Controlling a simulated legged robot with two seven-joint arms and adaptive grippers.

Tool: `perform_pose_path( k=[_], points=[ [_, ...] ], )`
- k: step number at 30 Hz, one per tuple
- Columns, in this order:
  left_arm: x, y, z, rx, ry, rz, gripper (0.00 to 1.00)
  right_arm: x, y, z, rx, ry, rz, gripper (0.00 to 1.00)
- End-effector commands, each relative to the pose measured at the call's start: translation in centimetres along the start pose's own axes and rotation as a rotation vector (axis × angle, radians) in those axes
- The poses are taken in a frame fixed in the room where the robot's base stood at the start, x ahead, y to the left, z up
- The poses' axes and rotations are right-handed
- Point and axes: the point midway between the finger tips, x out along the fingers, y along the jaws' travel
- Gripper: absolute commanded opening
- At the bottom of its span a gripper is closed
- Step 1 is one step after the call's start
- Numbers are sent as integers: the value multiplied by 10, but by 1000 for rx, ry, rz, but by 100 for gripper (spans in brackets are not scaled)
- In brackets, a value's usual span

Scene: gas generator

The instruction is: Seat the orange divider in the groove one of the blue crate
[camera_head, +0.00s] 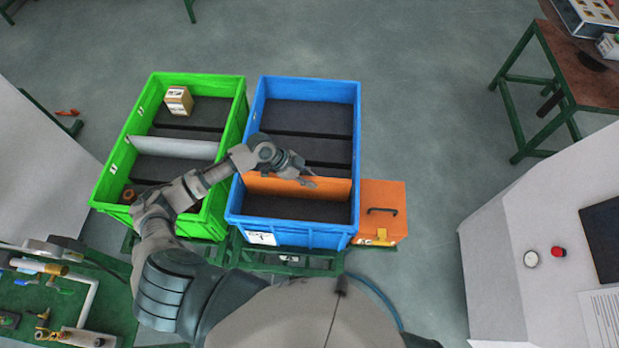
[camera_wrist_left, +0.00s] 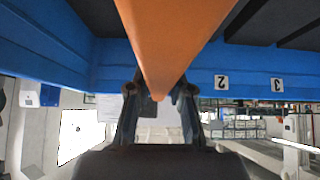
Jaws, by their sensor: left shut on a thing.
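The blue crate (camera_head: 357,120) stands in the middle with a dark floor crossed by grooves. The orange divider (camera_head: 325,190) is upright inside it, spanning wall to wall in the near part. My left gripper (camera_head: 306,178) is shut on the divider's top edge. In the left wrist view the divider (camera_wrist_left: 172,40) runs down between the fingers (camera_wrist_left: 158,92). Labels 2 (camera_wrist_left: 221,82) and 3 (camera_wrist_left: 277,85) show on the blue wall, to the right of the divider. Whether its lower edge is in a groove cannot be told. My right gripper is out of view.
A green crate (camera_head: 241,100) stands at left with a grey divider (camera_head: 185,147) and a small box (camera_head: 179,101). An orange case (camera_head: 384,205) sits at the blue crate's right. A white console (camera_head: 520,235) is farther right. Floor beyond the crates is clear.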

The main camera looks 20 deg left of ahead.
Motion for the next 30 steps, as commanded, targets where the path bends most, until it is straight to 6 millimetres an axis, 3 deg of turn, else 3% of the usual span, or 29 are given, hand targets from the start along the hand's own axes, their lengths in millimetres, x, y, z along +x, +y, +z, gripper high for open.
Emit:
perform_pose_path(
  k=[30],
  points=[
    [20, 0, 16, 0, 1, 0, 0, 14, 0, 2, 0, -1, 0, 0]
  ],
)
